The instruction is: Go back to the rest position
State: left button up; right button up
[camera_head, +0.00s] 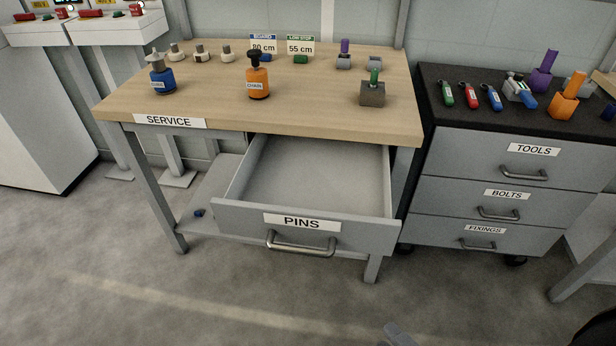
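The service bench (230,118) stands in the middle, with its PINS drawer (322,235) pulled open toward me. The visible part of the drawer floor is bare. My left gripper is not in view. A small grey piece (398,334) shows at the bottom edge and may be a fingertip of my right gripper. Too little of it shows to tell whether that gripper is open or shut. A dark rounded shape at the lower right corner may be part of my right arm.
A blue bottle (162,79), an orange CHAIN bottle (258,83) and a grey block with a green pin (373,93) stand on the bench. The tool cabinet (478,150) at right has shut drawers and several tools on top. Floor in front is clear.

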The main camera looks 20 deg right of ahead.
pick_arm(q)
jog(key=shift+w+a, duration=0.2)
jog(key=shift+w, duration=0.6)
pick_arm(e)
jog(key=w+a+f+m+g, duration=0.1)
jog(key=w+a+m+g, duration=0.4)
jog(key=w+m, duration=0.6)
jog(key=m, duration=0.3)
jog(key=shift+w+a+f+h, duration=0.2)
jog(key=shift+w+h, duration=0.2)
